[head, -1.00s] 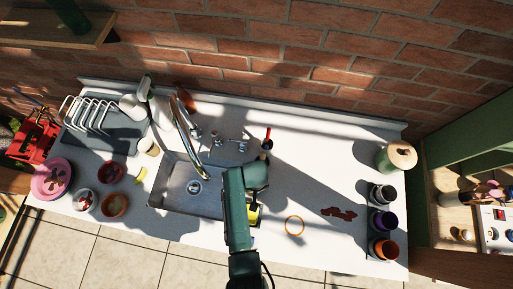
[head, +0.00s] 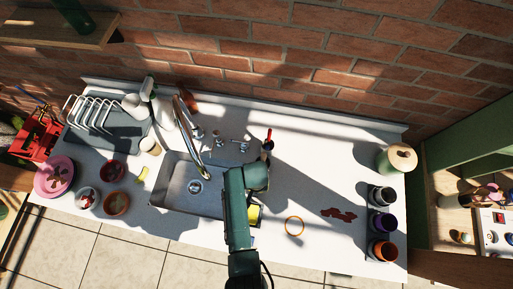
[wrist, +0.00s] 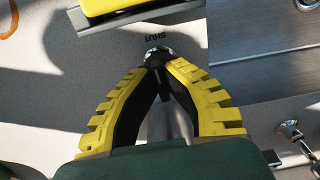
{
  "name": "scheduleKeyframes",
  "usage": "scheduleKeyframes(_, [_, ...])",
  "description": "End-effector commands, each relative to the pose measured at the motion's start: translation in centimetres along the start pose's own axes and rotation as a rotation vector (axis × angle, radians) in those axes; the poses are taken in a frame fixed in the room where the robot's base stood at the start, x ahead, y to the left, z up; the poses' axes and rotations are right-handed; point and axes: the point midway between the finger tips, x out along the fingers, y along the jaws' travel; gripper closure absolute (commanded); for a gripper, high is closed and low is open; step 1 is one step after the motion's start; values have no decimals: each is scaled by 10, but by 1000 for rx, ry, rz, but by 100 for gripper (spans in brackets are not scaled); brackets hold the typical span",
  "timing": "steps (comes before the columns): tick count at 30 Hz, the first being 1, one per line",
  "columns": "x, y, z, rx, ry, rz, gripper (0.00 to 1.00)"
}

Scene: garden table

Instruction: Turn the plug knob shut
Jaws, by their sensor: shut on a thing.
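The plug knob (wrist: 155,52) is a small shiny metal knob on the pale countertop, seen in the wrist view beside the printed word SHUT (wrist: 158,37). My gripper (wrist: 158,64), with black and yellow ribbed fingers, is closed on the knob at its fingertips. The fingers cover part of the knob, so I cannot tell which way it is turned. In the head view my arm hides the knob and most of the gripper. The sink (head: 182,196) lies to the left of my arm, with a round drain (head: 195,187) in its floor.
A yellow block (wrist: 130,8) sits by the sink edge close to the knob. Behind the sink are a curved faucet (head: 185,130) and taps (head: 240,146). Cups (head: 382,222) stand at the right.

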Motion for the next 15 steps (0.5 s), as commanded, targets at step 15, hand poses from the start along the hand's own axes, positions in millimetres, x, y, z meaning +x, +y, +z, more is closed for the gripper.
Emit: scheduleKeyframes(15, [-1,0,0,-1,0,0,63])
